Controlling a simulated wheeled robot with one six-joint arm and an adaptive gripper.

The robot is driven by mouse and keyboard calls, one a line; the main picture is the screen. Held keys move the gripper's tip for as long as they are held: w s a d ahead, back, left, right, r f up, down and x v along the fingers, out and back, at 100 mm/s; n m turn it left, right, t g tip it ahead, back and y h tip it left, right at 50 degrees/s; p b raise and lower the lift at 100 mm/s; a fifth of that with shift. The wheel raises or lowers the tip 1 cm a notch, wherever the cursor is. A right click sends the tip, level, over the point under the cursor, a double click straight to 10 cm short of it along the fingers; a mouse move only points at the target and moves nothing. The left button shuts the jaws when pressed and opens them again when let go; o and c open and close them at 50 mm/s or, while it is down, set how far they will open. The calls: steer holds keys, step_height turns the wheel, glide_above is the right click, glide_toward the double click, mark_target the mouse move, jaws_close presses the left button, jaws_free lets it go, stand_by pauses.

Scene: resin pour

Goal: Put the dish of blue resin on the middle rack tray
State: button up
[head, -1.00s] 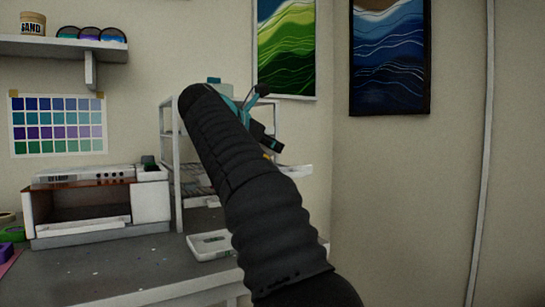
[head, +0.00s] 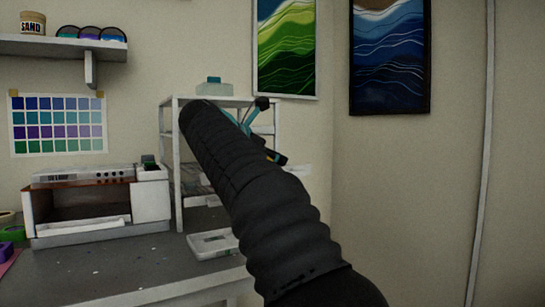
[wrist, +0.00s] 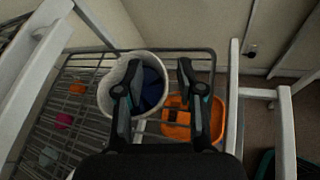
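In the wrist view a round white dish (wrist: 110,92) with blue resin (wrist: 152,92) inside shows beneath my fingers, at the wire tray (wrist: 90,62) of the rack. My gripper (wrist: 160,70) has its two fingers spread apart. The left finger overlaps the dish in the picture, and the right finger is beyond its right rim. I see no clear contact between the fingers and the dish. In the head view my gripper (head: 255,118) is at the white rack (head: 177,160), largely hidden by my arm. The dish is not visible there.
An orange container (wrist: 188,122) is right of the dish. Small orange, pink and green pieces (wrist: 63,120) lie on the wire tray at left. White rack posts (wrist: 285,125) flank my gripper. A white tray (head: 213,244) and an oven-like box (head: 95,205) stand on the bench.

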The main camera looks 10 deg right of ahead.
steer(key=shift+r, duration=0.2)
steer(key=v, duration=1.2)
